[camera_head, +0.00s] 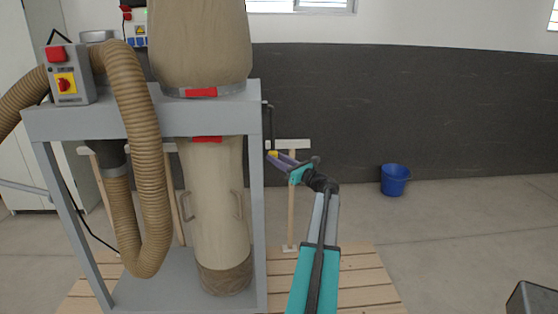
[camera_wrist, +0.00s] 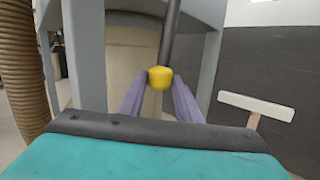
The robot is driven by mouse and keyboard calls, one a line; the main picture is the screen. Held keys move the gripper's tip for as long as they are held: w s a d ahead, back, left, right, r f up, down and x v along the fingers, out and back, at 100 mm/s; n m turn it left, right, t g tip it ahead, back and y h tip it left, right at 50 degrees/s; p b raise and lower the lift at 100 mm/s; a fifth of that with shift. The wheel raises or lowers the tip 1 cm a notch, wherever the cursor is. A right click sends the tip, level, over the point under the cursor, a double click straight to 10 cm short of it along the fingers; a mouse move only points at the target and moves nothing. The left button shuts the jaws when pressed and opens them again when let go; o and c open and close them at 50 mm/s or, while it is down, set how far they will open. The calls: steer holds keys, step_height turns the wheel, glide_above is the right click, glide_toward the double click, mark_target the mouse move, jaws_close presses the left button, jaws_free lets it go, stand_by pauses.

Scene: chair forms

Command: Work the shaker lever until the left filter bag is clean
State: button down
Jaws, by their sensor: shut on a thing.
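The shaker lever is a dark rod (camera_wrist: 171,35) with a yellow knob (camera_wrist: 160,78) at its lower end. It hangs at the right side of the grey machine frame (camera_head: 190,119), and its knob (camera_head: 273,154) also shows in the head view. My gripper (camera_head: 277,157) is shut on the knob, with a purple finger on either side of it in the wrist view (camera_wrist: 160,88). One tan filter bag (camera_head: 200,45) stands above the frame, its top cut off by the picture. Whether it is the left one, I cannot tell. A longer tan bag (camera_head: 218,190) hangs below.
A ribbed brown hose (camera_head: 148,150) loops down at the frame's left. A switch box (camera_head: 67,75) sits on the left corner. A wooden stand (camera_head: 291,205) is behind my gripper, above a slatted pallet (camera_head: 355,280). A blue bucket (camera_head: 395,180) stands by the wall; floor around it is clear.

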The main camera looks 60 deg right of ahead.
steer(key=shift+d+f, duration=0.1)
steer(key=shift+f, duration=0.15)
steer(key=c, duration=1.5)
jaws_free()
steer(key=shift+w, duration=0.1)
steer(key=shift+o, duration=1)
steer(key=shift+w+d+f, duration=0.1)
steer(key=shift+d+f, duration=0.05)
steer(key=b+v, duration=0.2)
steer(key=v, duration=1.2)
